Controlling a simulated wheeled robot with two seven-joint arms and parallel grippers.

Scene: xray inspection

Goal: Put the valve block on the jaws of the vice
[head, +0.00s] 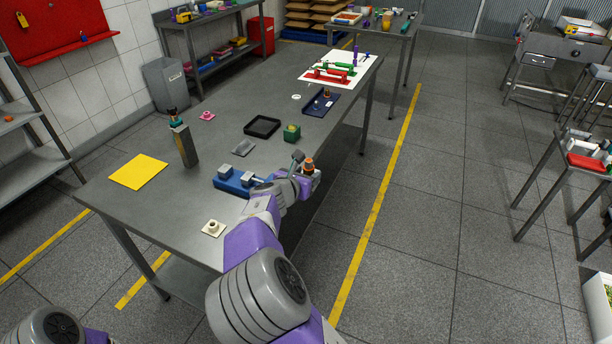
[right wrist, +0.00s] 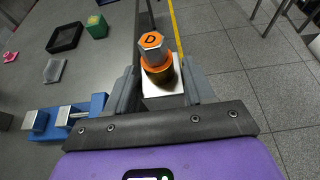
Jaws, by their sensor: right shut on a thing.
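The valve block (right wrist: 163,90) has a pale body, an orange collar and a grey hex cap marked D. My right gripper (right wrist: 160,96) is shut on it, with one finger on each side. In the head view the gripper (head: 306,178) is by the table's right edge, and the block's orange part (head: 309,164) shows above it. The blue vice (head: 231,185) with grey jaws lies on the table, left of the gripper and apart from the block. It also shows in the right wrist view (right wrist: 92,106). My left gripper is out of the picture.
The metal table (head: 240,105) also holds a green block (head: 292,132), a black tray (head: 262,118), a grey piece (head: 243,147), a cream piece (head: 213,228) and a tall dark block (head: 185,147). A yellow sheet (head: 139,172) lies at the left.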

